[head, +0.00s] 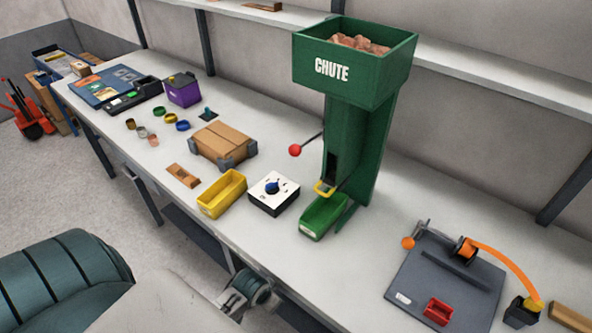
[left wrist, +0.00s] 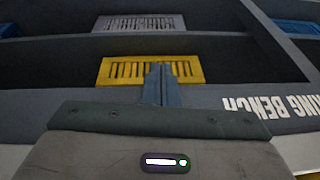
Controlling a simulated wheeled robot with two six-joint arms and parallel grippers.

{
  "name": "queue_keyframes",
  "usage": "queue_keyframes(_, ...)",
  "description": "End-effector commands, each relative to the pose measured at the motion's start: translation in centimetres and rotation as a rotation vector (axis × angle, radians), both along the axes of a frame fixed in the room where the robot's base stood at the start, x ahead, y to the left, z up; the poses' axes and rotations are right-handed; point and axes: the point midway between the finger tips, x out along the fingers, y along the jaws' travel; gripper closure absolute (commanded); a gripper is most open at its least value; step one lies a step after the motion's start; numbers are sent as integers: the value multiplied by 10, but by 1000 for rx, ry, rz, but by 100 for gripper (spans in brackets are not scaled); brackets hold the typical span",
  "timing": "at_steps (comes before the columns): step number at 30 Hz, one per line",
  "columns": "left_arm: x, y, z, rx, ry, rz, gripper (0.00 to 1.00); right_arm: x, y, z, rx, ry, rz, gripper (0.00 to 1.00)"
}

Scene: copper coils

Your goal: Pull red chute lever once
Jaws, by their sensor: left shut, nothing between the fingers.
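The red ball knob (head: 295,150) of the chute lever sits at the end of a thin dark arm on the left side of the green chute (head: 350,130). The lever arm slants down and left from the column. Nothing touches the knob. My left gripper (left wrist: 159,72) shows in the left wrist view, with its fingers together and nothing between them. It faces the bench, where upside-down lettering shows, and is away from the lever. I cannot make out its fingers in the head view.
Copper pieces (head: 358,43) fill the chute's hopper. A green bin (head: 322,215) stands under its outlet. A white box with a blue knob (head: 272,187), a yellow tray (head: 222,193) and a cardboard box (head: 222,143) stand left of it. A grey board (head: 430,285) lies right.

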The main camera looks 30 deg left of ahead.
Motion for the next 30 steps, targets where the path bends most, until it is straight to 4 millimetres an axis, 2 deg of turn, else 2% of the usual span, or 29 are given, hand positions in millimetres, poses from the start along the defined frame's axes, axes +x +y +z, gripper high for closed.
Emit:
queue_keyframes(1, 5, -4, 34, -1, -17, -16, 100, 0, 1, 9, 1, 0, 0, 100)
queue_keyframes(3, 7, -9, 68, -4, -29, -38, 100, 0, 2, 13, 2, 0, -1, 100)
queue_keyframes(14, 12, -27, 209, -1, -95, -182, 100, -1, 9, 32, 9, 1, -3, 100)
queue_keyframes(15, 18, -28, 225, 1, -109, -220, 100, -1, 9, 34, 9, 1, -3, 100)
queue_keyframes(18, 44, -26, 256, 8, -146, -332, 100, -1, 8, 35, 9, 1, -3, 100)
queue_keyframes(23, 91, -17, 290, 24, -197, -496, 100, -2, 6, 35, 6, 3, -2, 100)
queue_keyframes(26, 125, -6, 320, 41, -237, -606, 100, -2, 4, 35, 5, 3, -2, 100)
queue_keyframes(29, 161, 9, 362, 66, -284, -724, 100, -1, 4, 36, 4, 2, -2, 100)
queue_keyframes(30, 174, 16, 381, 78, -306, -770, 100, -1, 3, 36, 4, 2, -1, 100)
